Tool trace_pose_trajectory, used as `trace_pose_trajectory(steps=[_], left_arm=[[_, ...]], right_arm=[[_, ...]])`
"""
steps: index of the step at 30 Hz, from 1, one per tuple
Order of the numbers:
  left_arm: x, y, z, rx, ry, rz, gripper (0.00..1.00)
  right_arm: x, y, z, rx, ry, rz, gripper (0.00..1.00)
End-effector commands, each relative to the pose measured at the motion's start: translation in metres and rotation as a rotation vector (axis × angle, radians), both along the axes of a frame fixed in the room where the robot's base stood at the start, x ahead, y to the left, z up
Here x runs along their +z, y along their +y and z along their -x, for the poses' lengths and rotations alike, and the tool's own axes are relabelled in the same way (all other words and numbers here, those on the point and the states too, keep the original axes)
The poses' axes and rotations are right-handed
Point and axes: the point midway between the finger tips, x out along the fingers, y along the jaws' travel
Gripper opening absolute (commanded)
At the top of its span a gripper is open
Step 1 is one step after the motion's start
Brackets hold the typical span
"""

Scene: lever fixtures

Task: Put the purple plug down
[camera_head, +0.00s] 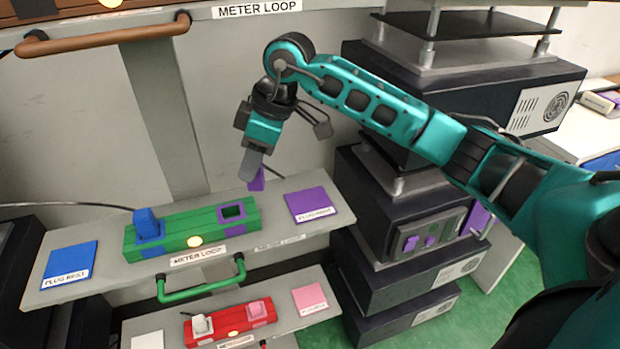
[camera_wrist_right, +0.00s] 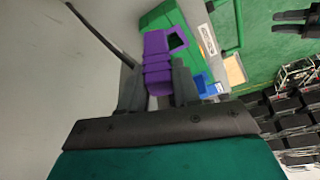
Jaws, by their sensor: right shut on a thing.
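My right gripper (camera_head: 248,168) is shut on the purple plug (camera_head: 257,181), which hangs above the shelf near the back right end of the green fixture. The plug also shows between the fingers in the right wrist view (camera_wrist_right: 158,72). The fixture's purple socket (camera_head: 232,211) looks empty. A purple plug-rest pad (camera_head: 307,204) lies bare to the right of the fixture (camera_head: 190,228). Dark prongs at the upper right of the right wrist view may be my left gripper (camera_wrist_right: 298,22); its state is unclear.
A blue plug (camera_head: 147,222) stands at the fixture's left end, with a blue pad (camera_head: 70,264) further left. A green handle (camera_head: 202,285) projects from the shelf front. A lower shelf holds a red fixture (camera_head: 230,322). Dark stacked units (camera_head: 400,215) stand at the right.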

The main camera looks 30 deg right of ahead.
Motion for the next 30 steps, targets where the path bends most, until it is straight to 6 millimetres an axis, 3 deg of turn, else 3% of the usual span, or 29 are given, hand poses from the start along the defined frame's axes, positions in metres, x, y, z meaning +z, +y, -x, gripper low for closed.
trace_pose_trajectory(steps=[3, 13, 16, 25, 30], left_arm=[[0.002, 0.0, -0.001, 0.0, -0.003, 0.001, 0.43], [0.004, 0.0, -0.002, 0.001, -0.004, 0.0, 0.43], [0.002, 0.0, -0.002, 0.001, -0.004, 0.0, 0.43], [0.0, 0.0, -0.001, 0.001, -0.003, 0.0, 0.43], [-0.002, 0.0, -0.001, 0.001, -0.002, 0.0, 0.43]], right_arm=[[0.0, -0.034, 0.008, -0.005, 0.001, 0.002, 0.01], [0.0, -0.103, 0.025, -0.003, 0.0, 0.002, 0.01], [-0.018, -0.1, 0.025, 0.003, 0.004, -0.002, 0.01], [-0.041, -0.1, 0.024, 0.002, 0.003, -0.001, 0.01], [-0.066, -0.1, 0.025, 0.002, 0.002, -0.001, 0.01]])
